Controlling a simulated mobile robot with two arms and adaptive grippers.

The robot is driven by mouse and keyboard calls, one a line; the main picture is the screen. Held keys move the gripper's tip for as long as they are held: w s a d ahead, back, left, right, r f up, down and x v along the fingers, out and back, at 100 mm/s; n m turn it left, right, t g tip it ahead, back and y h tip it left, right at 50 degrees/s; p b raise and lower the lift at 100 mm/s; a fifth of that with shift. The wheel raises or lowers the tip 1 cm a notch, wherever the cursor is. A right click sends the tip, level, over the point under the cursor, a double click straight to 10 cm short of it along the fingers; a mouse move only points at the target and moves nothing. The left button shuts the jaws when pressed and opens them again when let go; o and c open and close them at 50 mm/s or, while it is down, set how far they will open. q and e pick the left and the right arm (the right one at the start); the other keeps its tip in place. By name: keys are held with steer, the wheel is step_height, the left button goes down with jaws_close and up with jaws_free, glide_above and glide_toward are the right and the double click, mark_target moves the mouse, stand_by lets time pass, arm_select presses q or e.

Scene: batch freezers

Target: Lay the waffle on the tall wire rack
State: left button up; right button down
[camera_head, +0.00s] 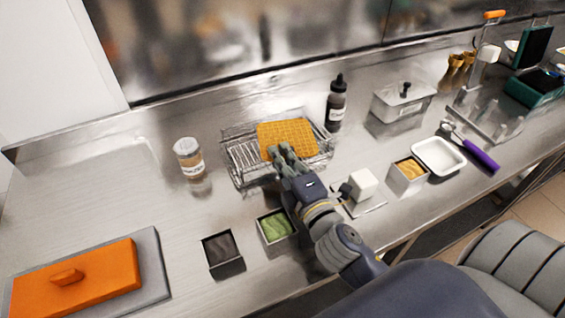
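The golden waffle (290,131) is at the wire rack (243,154), over its middle and right part. From this view I cannot tell whether it rests on the wires or hangs just above them. My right gripper (281,151) reaches in from the lower right. Its fingers overlap the waffle's near edge. I cannot make out whether they pinch it or only lie beside it. The rack's left part is bare. My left gripper is not in view.
A jar (188,158) stands left of the rack, and a dark bottle (336,103) stands behind right. Small tubs of green (275,227) and dark (222,254) contents stand in front. A white block (361,184) is right of my gripper.

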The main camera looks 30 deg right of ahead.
steer(key=shift+f, duration=1.55)
steer(key=shift+s, duration=0.1)
steer(key=shift+f+b, duration=0.2)
steer(key=shift+b, duration=0.2)
steer(key=c, duration=1.8)
jaws_free()
steer(key=shift+s+r, duration=0.1)
steer(key=shift+r, duration=0.05)
